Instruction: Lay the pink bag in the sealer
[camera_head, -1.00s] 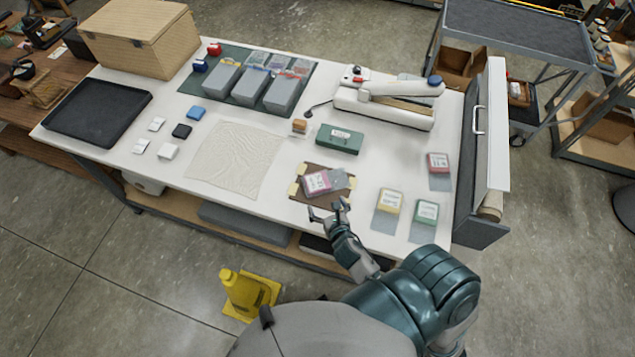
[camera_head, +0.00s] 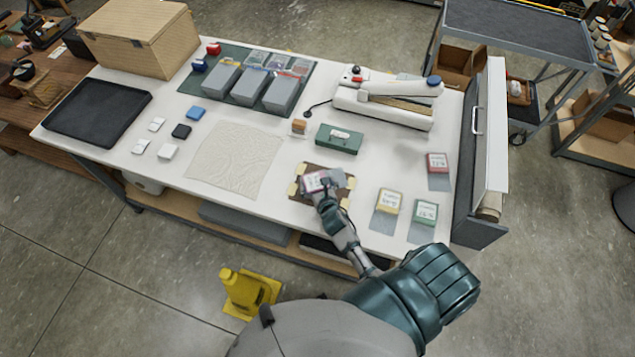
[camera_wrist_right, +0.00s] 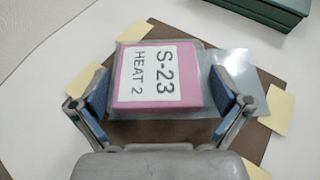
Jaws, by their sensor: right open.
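The pink bag (camera_head: 317,182) lies on a brown board with pale corner tabs near the front of the table. In the wrist view my right gripper (camera_wrist_right: 160,98) is open, with a blue-padded finger on each side of the bag. The white sealer (camera_head: 390,97) stands at the back right of the table, its long arm over its base. My left gripper is not in view.
A green box (camera_head: 339,138) stands between the board (camera_wrist_right: 270,90) and the sealer. Yellow (camera_head: 389,201), green (camera_head: 426,211) and red (camera_head: 438,162) packs lie to the right. A beige cloth (camera_head: 236,158) lies left. A black tray (camera_head: 97,112) is at the far left.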

